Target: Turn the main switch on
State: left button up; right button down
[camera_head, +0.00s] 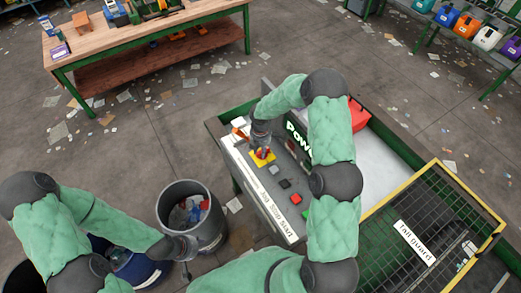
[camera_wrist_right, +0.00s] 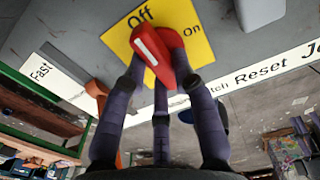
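The main switch is a red knob with a white stripe (camera_wrist_right: 150,48) on a yellow plate (camera_wrist_right: 196,38) marked Off and On. The stripe's upper end points towards Off. In the head view the yellow plate (camera_head: 261,160) lies on the grey control panel, the knob partly covered by my right gripper (camera_head: 262,145). In the right wrist view the right gripper's fingers (camera_wrist_right: 162,82) close around the knob from both sides and below, seemingly touching it. My left gripper (camera_head: 188,249) hangs beside the grey bin; its fingers are not clear.
The panel also carries grey, black (camera_head: 285,184) and red (camera_head: 296,199) buttons and an orange part (camera_head: 240,131). A grey bin (camera_head: 207,238) with scraps stands left of it. A mesh tail guard (camera_head: 455,222) is at right. A workbench (camera_head: 150,45) stands at the back left.

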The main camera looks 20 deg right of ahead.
jog(key=shift+f+m+b, duration=0.15)
jog(key=shift+m+b, duration=0.45)
jog(key=shift+b, duration=0.2)
jog(key=m+b, duration=0.6)
jog(key=b, duration=0.1)
jog(key=shift+w+d+m, duration=0.15)
jog(key=shift+d+m, duration=0.05)
jog(key=shift+m, duration=0.2)
jog(key=m+b, duration=0.4)
jog(key=m, duration=0.1)
jog(key=shift+d, duration=0.2)
jog(key=shift+d+m+b, duration=0.15)
jog(key=shift+m+b, duration=1.15)
jog(key=shift+m, duration=1.1)
jog(key=c, duration=1)
grip_release()
